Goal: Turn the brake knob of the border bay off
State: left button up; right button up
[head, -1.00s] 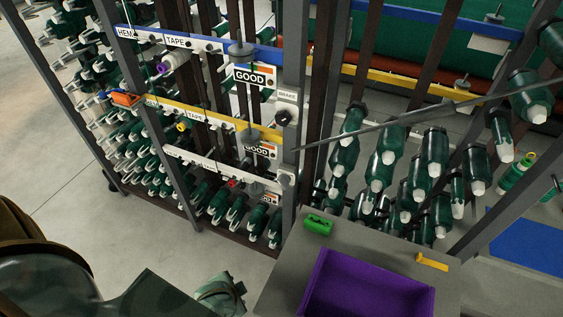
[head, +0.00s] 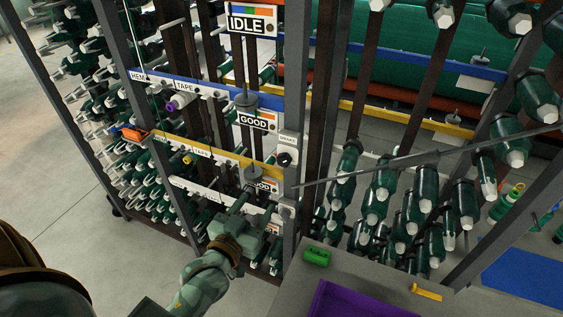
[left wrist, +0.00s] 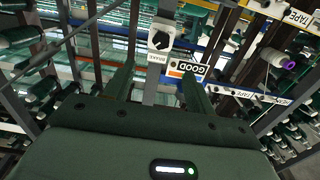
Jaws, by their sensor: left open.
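A white brake box with a dark knob (head: 284,159) is on the grey upright, level with the middle GOOD sign (head: 254,120). A second box with a pale knob (head: 287,211) sits lower on the same post. No label reading "border" is legible. My left gripper (head: 240,201) is open and empty, below and left of the dark knob, in front of the lower rails. In the left wrist view a dark knob (left wrist: 160,40) on a white plate appears upside down, beyond the open fingers (left wrist: 158,82) and apart from them. My right gripper is out of view.
Blue, yellow and white rails with HEM and TAPE labels (head: 186,88) cross the rack. An IDLE sign (head: 250,20) is above. Green spools surround the posts, and a thin grey bar (head: 420,155) slants across the right. A table with a purple tray (head: 350,302) stands below.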

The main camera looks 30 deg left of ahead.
aim_at(282, 162)
pick_arm(q)
jog(key=w, duration=1.1)
jog(key=w+a, duration=0.1)
jog(key=w, duration=0.4)
jog(key=shift+w+a+r, duration=0.1)
jog(key=shift+w, duration=0.1)
jog(key=shift+c, duration=0.3)
jog(key=c, duration=0.9)
